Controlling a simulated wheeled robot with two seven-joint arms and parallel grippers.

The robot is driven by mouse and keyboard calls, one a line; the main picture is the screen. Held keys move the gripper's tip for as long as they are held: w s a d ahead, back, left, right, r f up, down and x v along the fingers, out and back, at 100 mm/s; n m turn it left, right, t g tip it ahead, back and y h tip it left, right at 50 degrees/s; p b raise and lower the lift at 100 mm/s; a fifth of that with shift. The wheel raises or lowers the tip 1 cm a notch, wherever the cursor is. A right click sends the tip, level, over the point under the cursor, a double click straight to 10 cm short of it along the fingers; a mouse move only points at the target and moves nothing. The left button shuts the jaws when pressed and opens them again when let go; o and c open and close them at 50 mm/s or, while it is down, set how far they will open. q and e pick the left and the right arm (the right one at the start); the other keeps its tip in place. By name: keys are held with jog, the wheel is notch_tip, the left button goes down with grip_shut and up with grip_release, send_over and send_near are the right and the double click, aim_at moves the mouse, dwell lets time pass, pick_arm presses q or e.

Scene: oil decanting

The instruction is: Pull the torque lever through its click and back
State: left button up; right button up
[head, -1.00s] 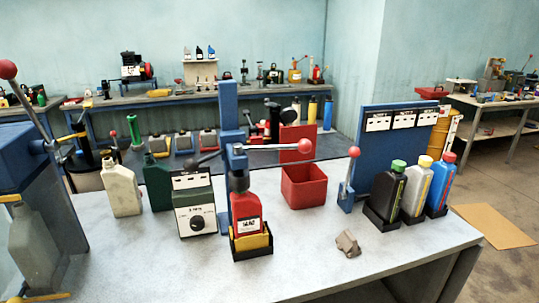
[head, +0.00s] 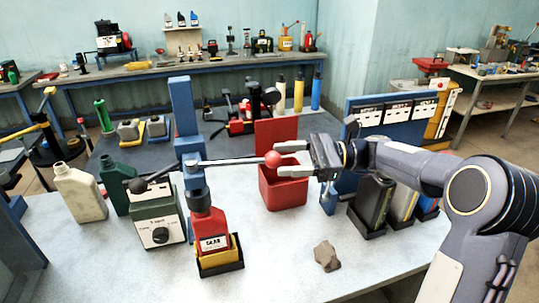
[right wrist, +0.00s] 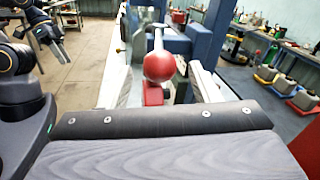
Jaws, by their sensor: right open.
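The torque lever (head: 235,161) is a grey rod running level to the right from a blue column (head: 183,115), ending in a red ball (head: 272,158). My right gripper (head: 283,160) is open, with its fingertips at the ball. In the right wrist view the red ball (right wrist: 159,66) lies between the two fingers; I cannot tell whether they touch it. A red bottle (head: 209,226) stands upright in a yellow and black holder below the column's head. My left gripper (right wrist: 45,35) seems to show dark at the wrist view's upper left, its jaws unclear.
A control box (head: 158,218) with a dial stands left of the red bottle. A red bin (head: 283,190) is behind the ball. Bottles in black holders (head: 372,200) are partly behind my right arm. A grey-brown lump (head: 326,255) lies on the otherwise clear front tabletop (head: 275,262).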

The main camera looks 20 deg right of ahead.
aim_at(273, 160)
jog(key=shift+w+a, duration=0.2)
jog(key=shift+a, duration=0.7)
jog(key=shift+w+a, duration=0.15)
jog(key=shift+a, duration=0.75)
grip_shut()
